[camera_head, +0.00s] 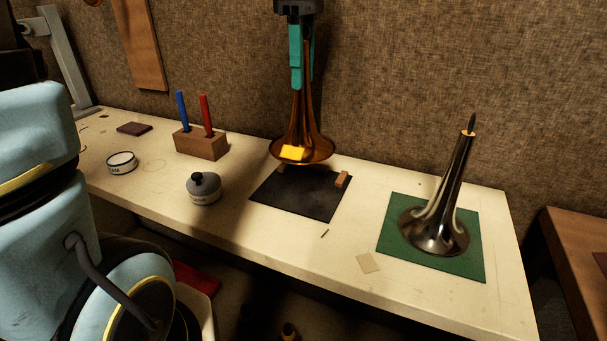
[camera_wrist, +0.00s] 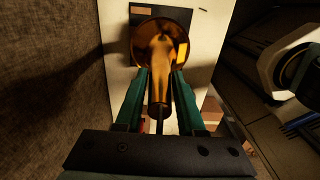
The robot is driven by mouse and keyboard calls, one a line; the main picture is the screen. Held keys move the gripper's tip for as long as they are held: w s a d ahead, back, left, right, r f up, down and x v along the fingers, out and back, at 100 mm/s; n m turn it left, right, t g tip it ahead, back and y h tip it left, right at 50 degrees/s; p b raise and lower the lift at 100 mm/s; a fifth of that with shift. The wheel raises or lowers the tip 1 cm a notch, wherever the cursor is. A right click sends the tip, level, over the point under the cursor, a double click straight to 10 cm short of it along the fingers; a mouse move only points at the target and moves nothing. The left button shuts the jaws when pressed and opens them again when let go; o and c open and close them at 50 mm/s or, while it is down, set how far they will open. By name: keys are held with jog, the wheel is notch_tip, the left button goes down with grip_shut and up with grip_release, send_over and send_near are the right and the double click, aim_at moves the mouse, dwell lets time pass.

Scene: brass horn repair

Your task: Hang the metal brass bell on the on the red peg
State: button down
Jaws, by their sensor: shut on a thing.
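My gripper (camera_head: 303,84) is shut on the narrow stem of the brass bell (camera_head: 303,125). The bell hangs upright with its flared end down, over the back of the dark mat (camera_head: 290,203), and seems raised above it. A yellow patch shows on its flare. In the wrist view the teal fingers (camera_wrist: 160,88) flank the stem of the bell (camera_wrist: 158,42). The red peg (camera_head: 206,117) stands upright in a wooden block (camera_head: 203,146), left of the bell. A blue peg (camera_head: 182,112) stands beside it. The bell's underside is hidden.
A silver-coloured bell (camera_head: 440,225) stands on a green mat (camera_head: 468,268) at the right, a rod tip showing above it. A grey lidded pot (camera_head: 203,190) and a white round tin (camera_head: 122,163) stand at the left. Small wooden blocks sit on the dark mat's edges. The wall is close behind.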

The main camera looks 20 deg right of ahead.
aim_at(302, 122)
notch_tip(302, 122, down, 9)
jog(key=shift+f+p, duration=0.1)
jog(key=shift+p, duration=0.75)
jog(key=shift+f, duration=0.1)
jog(key=shift+f, duration=0.15)
jog(key=c, duration=0.5)
grip_release()
jog(key=shift+b, duration=0.35)
